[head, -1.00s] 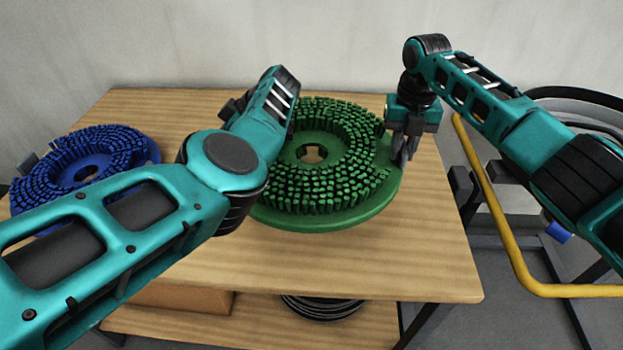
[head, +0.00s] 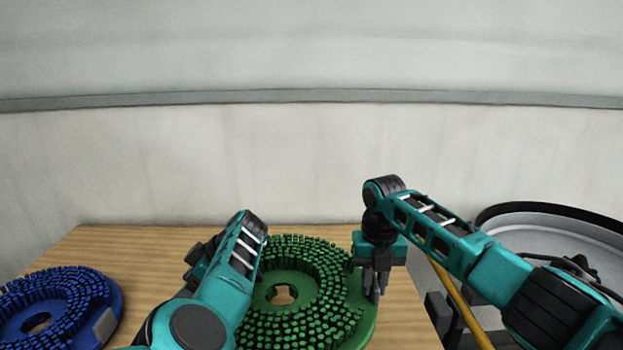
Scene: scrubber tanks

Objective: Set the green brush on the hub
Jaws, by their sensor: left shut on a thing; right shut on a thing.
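The green brush (head: 300,322) is a round disc with dense bristles facing up and a hole in its middle. It lies bristles up over the wooden table in the head view; I cannot tell whether it touches the top. My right gripper (head: 376,288) is shut on its right rim. My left gripper is at the brush's left side; its fingertips are hidden behind my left arm. The hub cannot be clearly made out; a grey round drum-like part (head: 560,232) shows at the right, partly behind my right arm.
A blue brush (head: 70,288) lies on the table (head: 150,256) at the left. A yellow bar (head: 462,306) runs beside the table's right edge. A wall with a grey rail (head: 300,97) stands behind. Bare wood shows between the two brushes.

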